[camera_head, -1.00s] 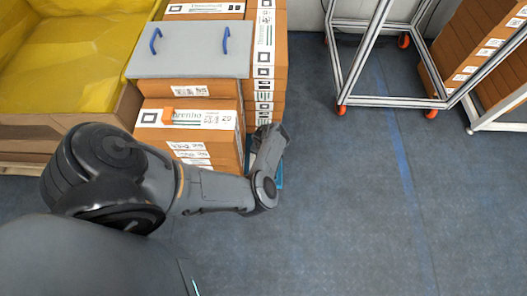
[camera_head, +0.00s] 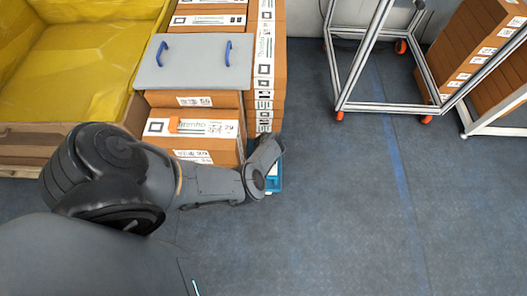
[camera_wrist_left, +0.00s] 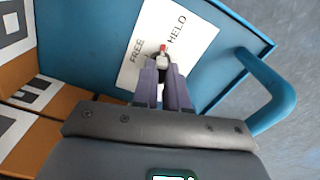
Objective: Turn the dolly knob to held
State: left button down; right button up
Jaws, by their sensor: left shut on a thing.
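The knob (camera_wrist_left: 161,60) is a small pale knob with a red mark, on the blue dolly's panel (camera_wrist_left: 88,40). Behind it is a white label (camera_wrist_left: 188,50) reading FREE on its left and HELD on its right. The red mark points up the label, between the two words; I cannot tell its exact setting. My left gripper (camera_wrist_left: 164,76) is shut on the knob with its purple fingers. In the head view, the left wrist hides the knob, and a blue corner of the dolly (camera_head: 276,180) shows beside it. My right gripper is not in view.
A blue handle bar (camera_wrist_left: 280,92) curves close to the gripper's right. Stacked brown boxes (camera_head: 222,151) stand just beyond the arm, with a grey blue-handled lid (camera_head: 195,68) on top. A yellow-lined crate (camera_head: 70,60) is at left. Open floor (camera_head: 340,210) lies right, before a wheeled frame (camera_head: 385,106).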

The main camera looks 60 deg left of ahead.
pick_arm(q)
jog(key=shift+r+m+p, duration=0.1)
jog(key=shift+m+p, duration=0.35)
jog(key=shift+m, duration=1.05)
jog(key=shift+w, duration=0.1)
jog(key=c, duration=1.2)
grip_release()
jog(key=shift+o, duration=0.2)
notch_tip(320, 180, up, 11)
jog(key=p, duration=0.8)
